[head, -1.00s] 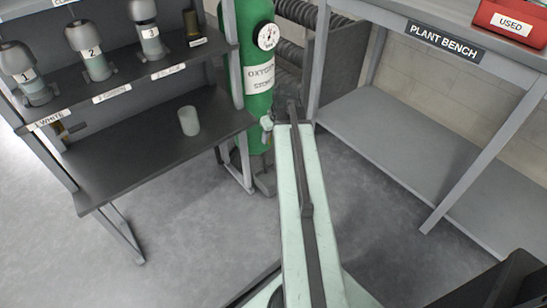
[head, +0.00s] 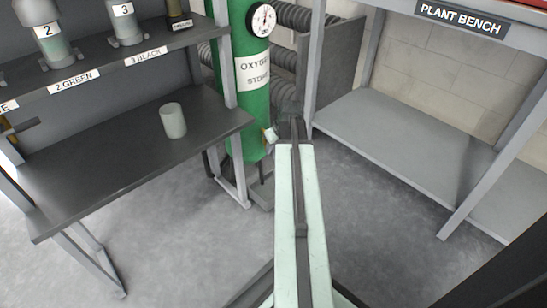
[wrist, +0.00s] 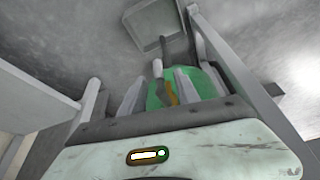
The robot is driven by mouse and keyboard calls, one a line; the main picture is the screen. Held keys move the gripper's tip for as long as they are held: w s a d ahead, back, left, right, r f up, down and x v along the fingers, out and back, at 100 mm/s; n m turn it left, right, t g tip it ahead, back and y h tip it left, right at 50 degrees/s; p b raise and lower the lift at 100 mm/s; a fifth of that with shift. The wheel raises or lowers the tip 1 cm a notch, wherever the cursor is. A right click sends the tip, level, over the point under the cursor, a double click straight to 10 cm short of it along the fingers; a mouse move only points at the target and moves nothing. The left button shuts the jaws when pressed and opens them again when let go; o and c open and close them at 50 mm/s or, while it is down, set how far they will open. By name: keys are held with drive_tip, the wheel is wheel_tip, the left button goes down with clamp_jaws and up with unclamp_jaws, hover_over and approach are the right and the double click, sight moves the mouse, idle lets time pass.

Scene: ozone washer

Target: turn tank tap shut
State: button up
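The green oxygen tank (head: 252,90) stands between the dark shelf unit and the plant bench. Its small tap (head: 270,134), pale with a touch of orange, sticks out low on the tank's right side. My gripper (head: 291,122) is dark and small in the head view, just right of the tap. In the wrist view, the green tank (wrist: 209,84) is behind my gripper (wrist: 160,75), whose pale fingers stand apart. The tap (wrist: 165,88) shows between them, with a pale tip and an orange-brown part. Whether a finger touches it I cannot tell.
The dark shelf unit (head: 110,165) at left holds a pale cup (head: 173,121) and several numbered bottles above. The plant bench (head: 400,140) is at right, with a bare lower shelf. Ribbed hoses (head: 288,55) lie behind the tank. The floor between is clear.

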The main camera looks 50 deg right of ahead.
drive_tip(key=shift+b+x, duration=0.5)
drive_tip(key=shift+x, duration=0.65)
drive_tip(key=shift+r, duration=0.1)
clamp_jaws()
drive_tip(key=shift+s, duration=0.1)
